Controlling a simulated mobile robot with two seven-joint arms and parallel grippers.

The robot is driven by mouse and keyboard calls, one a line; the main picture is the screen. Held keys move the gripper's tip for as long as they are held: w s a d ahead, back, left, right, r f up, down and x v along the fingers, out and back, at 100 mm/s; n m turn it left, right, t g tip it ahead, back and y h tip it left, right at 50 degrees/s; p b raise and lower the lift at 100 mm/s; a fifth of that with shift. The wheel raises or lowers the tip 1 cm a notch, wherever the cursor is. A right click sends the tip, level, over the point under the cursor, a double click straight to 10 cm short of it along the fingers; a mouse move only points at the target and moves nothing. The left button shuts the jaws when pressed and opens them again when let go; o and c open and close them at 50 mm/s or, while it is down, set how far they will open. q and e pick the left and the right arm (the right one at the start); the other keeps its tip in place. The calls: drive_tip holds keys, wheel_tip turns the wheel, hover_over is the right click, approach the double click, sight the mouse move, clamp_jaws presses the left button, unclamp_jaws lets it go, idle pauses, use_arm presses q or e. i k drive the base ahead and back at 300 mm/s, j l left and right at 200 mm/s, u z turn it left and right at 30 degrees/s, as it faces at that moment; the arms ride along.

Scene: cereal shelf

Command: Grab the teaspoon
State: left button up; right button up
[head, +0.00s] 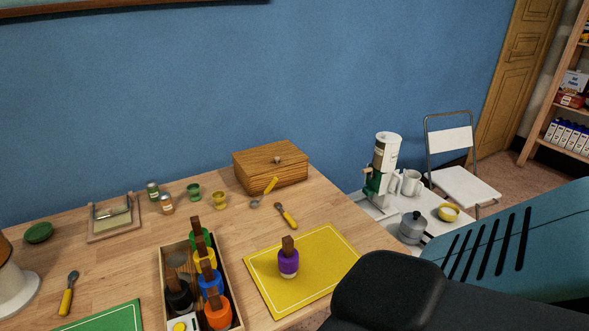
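Several small utensils with yellow or orange handles lie on the wooden table (130,262). A spoon (68,293) with a grey bowl lies at the left, its yellow handle toward me. Another spoon (264,192) is at the front of the wooden box (270,168), its grey bowl on the table and its yellow handle up to the right. A third small utensil (287,216) with an orange-yellow handle lies just above the yellow mat. I cannot tell which is the teaspoon. Neither gripper shows; only teal and black parts of my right arm are in view.
A tray (228,288) holds several coloured bottles. A purple bottle (288,262) stands on the yellow mat (325,272). Small cups (219,199) and jars (153,190) stand near the blue wall. My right arm covers the lower right. A white side table (440,226) stands right.

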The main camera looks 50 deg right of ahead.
sight(293, 226)
drive_tip(key=z, duration=1.8)
drive_tip(key=j, duration=0.4)
drive_tip(key=k+j, duration=0.1)
drive_tip(key=j, duration=0.25)
